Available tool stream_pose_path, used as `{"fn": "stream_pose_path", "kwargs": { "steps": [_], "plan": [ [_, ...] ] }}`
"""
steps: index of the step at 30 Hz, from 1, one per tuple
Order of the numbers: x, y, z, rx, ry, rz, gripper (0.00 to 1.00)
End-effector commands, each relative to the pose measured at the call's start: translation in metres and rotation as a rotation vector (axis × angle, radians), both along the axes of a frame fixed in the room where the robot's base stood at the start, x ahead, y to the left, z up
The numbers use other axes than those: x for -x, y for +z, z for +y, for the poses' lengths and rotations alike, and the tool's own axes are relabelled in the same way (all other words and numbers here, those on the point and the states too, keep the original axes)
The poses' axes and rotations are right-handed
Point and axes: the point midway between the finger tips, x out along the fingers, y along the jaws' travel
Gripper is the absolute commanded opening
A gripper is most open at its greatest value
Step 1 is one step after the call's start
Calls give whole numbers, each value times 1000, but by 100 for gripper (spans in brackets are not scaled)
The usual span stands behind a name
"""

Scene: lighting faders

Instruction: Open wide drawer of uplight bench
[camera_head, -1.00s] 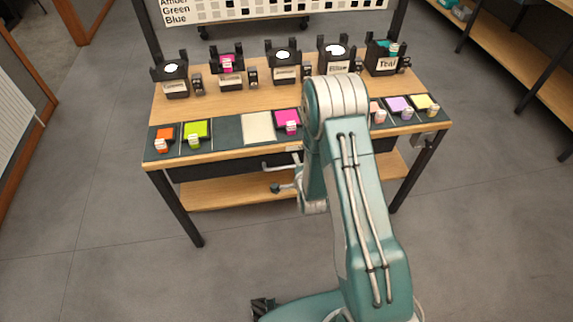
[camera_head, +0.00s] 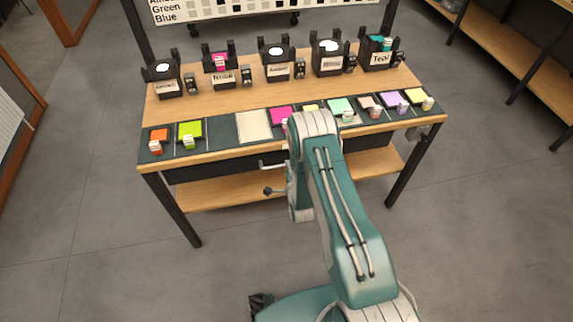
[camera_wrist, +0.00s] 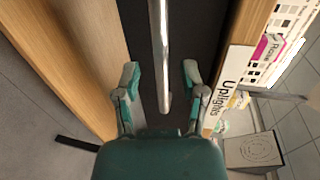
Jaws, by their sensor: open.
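The uplight bench has a wooden top (camera_head: 195,106) and a dark drawer front (camera_head: 215,168) under its front edge, partly hidden by my arm. In the wrist view the dark drawer front (camera_wrist: 205,18) runs between two wooden edges. Its long silver bar handle (camera_wrist: 161,35) stands out from it. My gripper (camera_wrist: 161,74) is open, with one teal finger on each side of the handle. I see a gap between the handle and each finger, and its rounded end lies between them. In the head view the gripper is mostly hidden by my arm.
Several colour swatches with small bottles line the front of the bench top, including a green one (camera_head: 190,130). Black holders (camera_head: 277,65) stand behind them. A lower wooden shelf (camera_head: 225,193) is under the drawer. A white "Uplights" label (camera_wrist: 230,85) is beside the fingers.

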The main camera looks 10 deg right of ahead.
Motion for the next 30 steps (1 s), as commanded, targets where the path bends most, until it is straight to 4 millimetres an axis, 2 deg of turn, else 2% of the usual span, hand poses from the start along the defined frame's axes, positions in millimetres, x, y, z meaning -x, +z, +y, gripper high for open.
{"fn": "stream_pose_path", "kwargs": {
  "steps": [6,16,17,18,19,20,30],
  "plan": [
    [-23,-5,0,0,0,-1,54],
    [-27,-5,0,1,0,0,54],
    [-27,-5,0,1,0,0,40],
    [-27,-5,0,1,0,0,23],
    [-27,-5,0,1,0,0,9],
    [-27,-5,0,1,0,0,0],
    [-27,-7,0,1,0,4,0]
  ]
}}
